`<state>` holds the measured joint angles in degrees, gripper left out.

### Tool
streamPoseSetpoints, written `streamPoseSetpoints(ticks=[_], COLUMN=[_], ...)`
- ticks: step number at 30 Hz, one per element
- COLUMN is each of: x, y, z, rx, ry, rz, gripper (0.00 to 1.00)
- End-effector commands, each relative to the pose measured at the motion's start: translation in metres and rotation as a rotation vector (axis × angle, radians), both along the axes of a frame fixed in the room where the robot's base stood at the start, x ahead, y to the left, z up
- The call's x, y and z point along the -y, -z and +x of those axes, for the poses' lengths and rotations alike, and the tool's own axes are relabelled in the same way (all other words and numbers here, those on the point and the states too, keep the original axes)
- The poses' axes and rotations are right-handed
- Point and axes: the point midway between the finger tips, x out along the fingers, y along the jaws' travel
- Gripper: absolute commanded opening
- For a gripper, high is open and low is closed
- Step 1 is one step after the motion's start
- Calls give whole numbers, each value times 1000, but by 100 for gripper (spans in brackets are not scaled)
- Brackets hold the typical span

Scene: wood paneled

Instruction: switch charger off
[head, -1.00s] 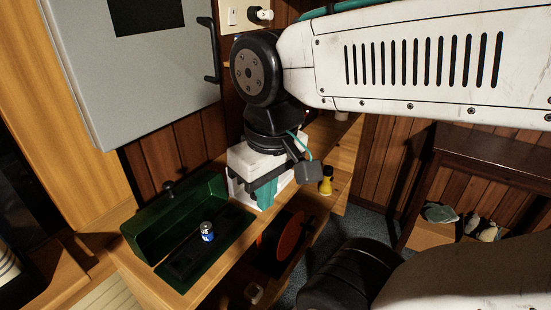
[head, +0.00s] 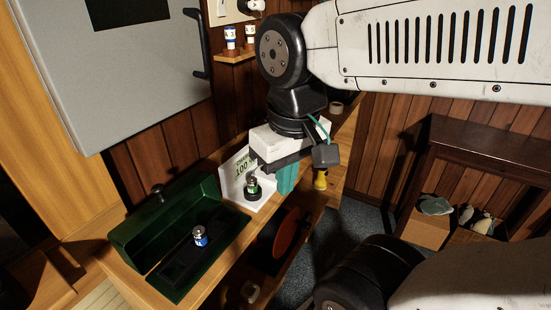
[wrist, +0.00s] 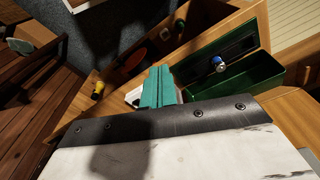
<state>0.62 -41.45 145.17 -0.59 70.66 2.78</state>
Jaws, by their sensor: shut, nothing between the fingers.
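The charger (head: 233,187) is a white unit on the wooden counter, with a sign or display reading "100" on its upright face. A dark green and white battery-like cylinder (head: 252,187) stands on its base. I cannot make out a switch on it. My gripper (head: 287,180) has teal fingers, shut and empty, pointing down just right of the charger. Whether they touch it I cannot tell. In the wrist view my fingers (wrist: 156,86) hide most of the charger, and only a white corner (wrist: 133,96) shows.
A yellow bottle (head: 320,180) stands right of my gripper. A grey cabinet (head: 130,70) hangs at upper left. Two small cylinders (head: 240,37) stand on a wall shelf. An orange disc (head: 286,232) sits below the counter.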

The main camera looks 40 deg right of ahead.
Motion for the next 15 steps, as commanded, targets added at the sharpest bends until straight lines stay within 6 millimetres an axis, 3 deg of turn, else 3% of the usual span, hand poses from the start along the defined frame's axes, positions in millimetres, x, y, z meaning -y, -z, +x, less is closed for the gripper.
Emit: streamPoseSetpoints(ticks=[8, 15], x=[33, 79], y=[-16, -1], z=[80, 164], rx=[-130, -229], ry=[413, 839], rz=[-39, -118], gripper=[0, 0])
